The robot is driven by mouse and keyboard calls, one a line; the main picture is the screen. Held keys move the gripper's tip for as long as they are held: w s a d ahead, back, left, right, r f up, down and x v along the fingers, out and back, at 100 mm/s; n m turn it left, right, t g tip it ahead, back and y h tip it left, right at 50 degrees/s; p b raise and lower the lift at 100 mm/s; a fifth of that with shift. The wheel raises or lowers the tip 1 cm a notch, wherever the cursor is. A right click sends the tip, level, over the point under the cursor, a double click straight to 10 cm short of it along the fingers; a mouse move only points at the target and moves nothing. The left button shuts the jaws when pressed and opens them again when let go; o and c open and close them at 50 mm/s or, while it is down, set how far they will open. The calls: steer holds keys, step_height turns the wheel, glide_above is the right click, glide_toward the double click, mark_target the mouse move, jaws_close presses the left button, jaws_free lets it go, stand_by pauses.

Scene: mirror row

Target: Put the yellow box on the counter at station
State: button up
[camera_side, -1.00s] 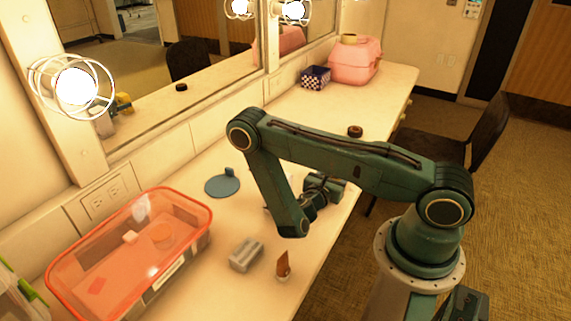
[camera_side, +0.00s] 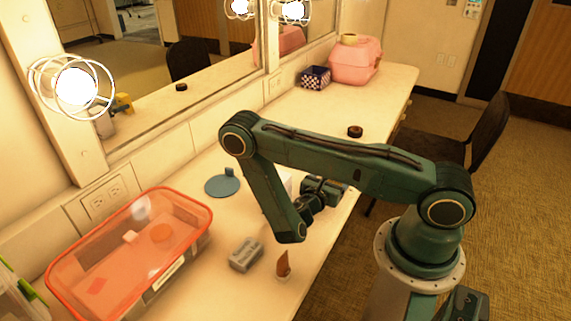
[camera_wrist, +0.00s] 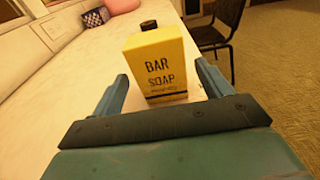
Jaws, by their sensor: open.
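The yellow box (camera_wrist: 163,65), printed "BAR SOAP", stands upright on the counter (camera_wrist: 60,100) in the wrist view. My gripper (camera_wrist: 163,78) is open, with one blue-green finger on each side of the box. A gap shows at the left finger; the right finger is close to the box's edge, and I cannot tell if it touches. In the side view my gripper (camera_side: 325,190) is low over the counter (camera_side: 310,125), partly behind my forearm. The box's yellow face is not visible there. A pale patch beside the forearm may be part of it.
A blue disc (camera_side: 222,186), grey block (camera_side: 246,254), small brown item (camera_side: 283,264) and red-lidded bin (camera_side: 130,255) are on the near counter. A dark roll (camera_side: 355,131), checkered box (camera_side: 315,78) and pink case (camera_side: 355,60) stand farther back. Mirrors line the left.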

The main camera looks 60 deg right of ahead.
step_height(320, 180, up, 7)
steer(key=a, duration=0.1)
stand_by(0.5)
steer(key=shift+r, duration=0.1)
stand_by(0.6)
steer(key=s+a+r+m+t+y, duration=0.2)
steer(key=s+a+r+m+y, duration=0.2)
steer(key=a+r+m+y, duration=0.4)
steer(key=s+a+r+m+t+y, duration=0.3)
steer(key=s+a+r+m+y, duration=0.2)
steer(key=a+r, duration=0.8)
steer(key=shift+r+m+t+y, duration=0.3)
steer(key=shift+r+m+y, duration=1.5)
steer(key=shift+m, duration=0.7)
